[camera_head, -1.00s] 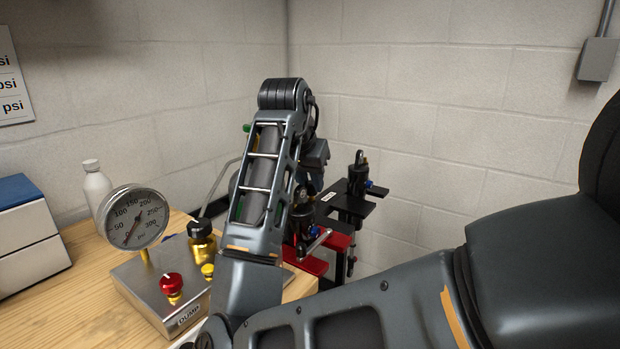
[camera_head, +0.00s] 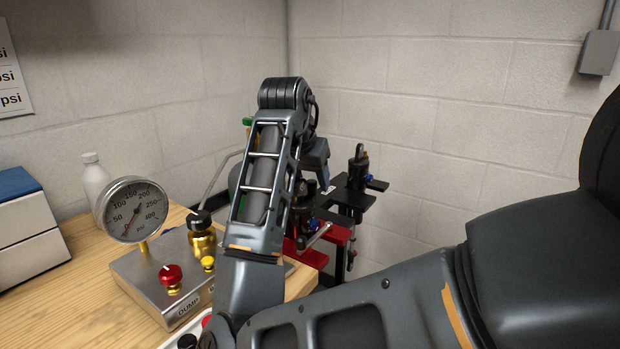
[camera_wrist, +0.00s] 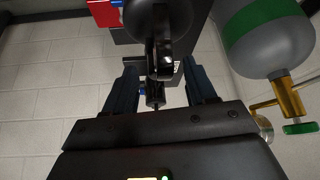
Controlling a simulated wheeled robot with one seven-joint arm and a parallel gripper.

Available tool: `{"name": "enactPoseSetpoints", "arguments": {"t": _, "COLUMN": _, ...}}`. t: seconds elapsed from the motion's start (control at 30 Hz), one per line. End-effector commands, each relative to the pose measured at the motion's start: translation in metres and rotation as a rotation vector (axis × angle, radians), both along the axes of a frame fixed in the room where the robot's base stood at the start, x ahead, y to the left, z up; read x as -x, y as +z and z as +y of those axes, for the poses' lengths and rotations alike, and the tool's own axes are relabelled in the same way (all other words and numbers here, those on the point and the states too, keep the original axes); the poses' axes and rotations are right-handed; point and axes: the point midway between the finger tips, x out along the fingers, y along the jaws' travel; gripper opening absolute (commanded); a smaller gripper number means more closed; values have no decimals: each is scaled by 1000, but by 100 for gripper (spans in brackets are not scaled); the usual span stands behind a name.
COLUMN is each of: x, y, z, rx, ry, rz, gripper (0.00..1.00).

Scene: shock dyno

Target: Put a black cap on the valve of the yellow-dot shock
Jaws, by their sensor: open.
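A dark shock (camera_head: 357,168) with a top eye stands upright in the black fixture (camera_head: 376,184) at the back. A second dark shock (camera_head: 304,208) is partly hidden behind my arm. I see no yellow dot on either, so I cannot tell which is the yellow-dot shock. In the wrist view, my gripper (camera_wrist: 160,72) is open, with a finger on each side of a dark shock's end (camera_wrist: 158,25). Contact is unclear. A small black round piece (camera_head: 187,341) at the bottom edge of the head view may be a cap; a red one (camera_head: 206,321) is beside it.
A steel box with a gauge (camera_head: 133,210), a red knob (camera_head: 171,274) and brass fittings stands on the wooden bench (camera_head: 75,290). A green-banded grey bottle (camera_wrist: 265,35) is close on the right in the wrist view. A block wall (camera_head: 450,120) closes the back.

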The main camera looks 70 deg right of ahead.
Motion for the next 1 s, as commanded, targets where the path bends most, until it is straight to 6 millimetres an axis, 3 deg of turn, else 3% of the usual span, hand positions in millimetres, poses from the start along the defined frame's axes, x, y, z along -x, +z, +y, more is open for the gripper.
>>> {"name": "enactPoseSetpoints", "arguments": {"t": 0.27, "x": -1, "y": 8, "z": 4, "rx": 1, "ry": 1, "rz": -2, "gripper": 56}}
{"name": "enactPoseSetpoints", "arguments": {"t": 0.7, "x": -2, "y": 62, "z": 35, "rx": 1, "ry": 0, "rz": -1, "gripper": 56}}
{"name": "enactPoseSetpoints", "arguments": {"t": 1.0, "x": -2, "y": 68, "z": 39, "rx": 0, "ry": 0, "rz": 0, "gripper": 56}}
